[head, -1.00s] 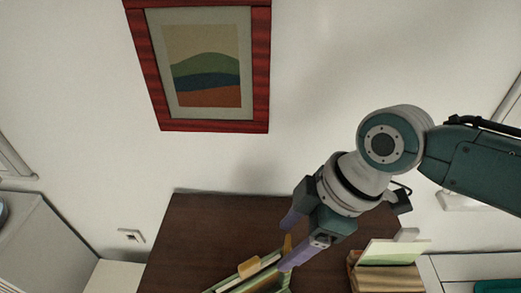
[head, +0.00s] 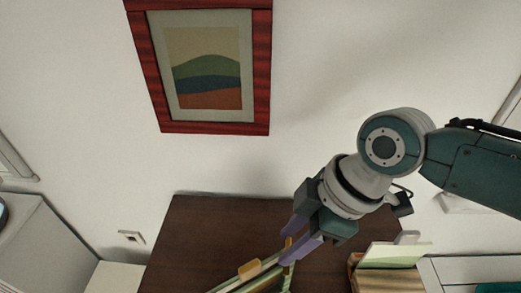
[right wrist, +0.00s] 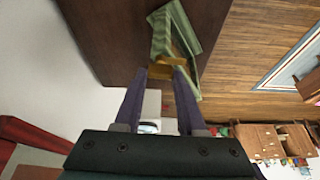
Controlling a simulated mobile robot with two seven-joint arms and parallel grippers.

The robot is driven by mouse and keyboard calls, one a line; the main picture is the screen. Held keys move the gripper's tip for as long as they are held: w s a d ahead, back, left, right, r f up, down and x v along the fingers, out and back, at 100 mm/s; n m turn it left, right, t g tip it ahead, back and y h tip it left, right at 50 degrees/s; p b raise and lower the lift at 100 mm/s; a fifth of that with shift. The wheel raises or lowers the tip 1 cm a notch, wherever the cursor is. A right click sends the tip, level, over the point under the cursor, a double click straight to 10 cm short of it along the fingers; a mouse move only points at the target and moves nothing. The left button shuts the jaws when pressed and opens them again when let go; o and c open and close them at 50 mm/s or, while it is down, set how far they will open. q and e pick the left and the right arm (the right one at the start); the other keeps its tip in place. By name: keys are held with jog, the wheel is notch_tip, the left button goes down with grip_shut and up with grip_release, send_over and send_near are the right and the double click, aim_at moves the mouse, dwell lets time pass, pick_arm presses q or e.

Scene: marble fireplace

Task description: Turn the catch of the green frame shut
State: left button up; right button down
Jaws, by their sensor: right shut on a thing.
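The green frame (head: 262,281) stands at the bottom edge of the head view on a dark brown top, partly cut off. It also shows in the right wrist view (right wrist: 183,22), with one edge towards my gripper. A yellow-orange catch (right wrist: 162,71) sits between the fingertips at that edge. My right gripper (head: 289,243) has its purple fingers shut on this catch; the fingertips also show in the right wrist view (right wrist: 160,72). A second yellow-orange piece (head: 249,268) shows further left on the frame. My left gripper is out of view.
The dark brown top (head: 205,225) is bare left of and behind the frame. A wooden holder with a pale green card (head: 395,255) stands to the right. A red-framed picture (head: 205,70) hangs on the white wall above.

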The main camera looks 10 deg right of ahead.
jog(key=shift+s+r+m+t+h+p, duration=0.15)
jog(key=shift+m+t+h+p, duration=0.2)
jog(key=shift+m+p, duration=0.7)
jog(key=m+t+p, duration=0.1)
jog(key=m+p, duration=0.2)
jog(key=shift+a+h, duration=0.1)
jog(key=shift+h, duration=0.25)
jog(key=m+p, duration=0.1)
jog(key=m, duration=0.1)
jog(key=shift+m+t+h+p, duration=0.3)
jog(key=shift+m+t, duration=0.05)
jog(key=shift+m+t+h+p, duration=0.3)
jog(key=shift+m+h+p, duration=0.2)
jog(key=shift+m, duration=0.7)
jog(key=shift+f, duration=0.2)
jog(key=shift+c, duration=2.4)
grip_release()
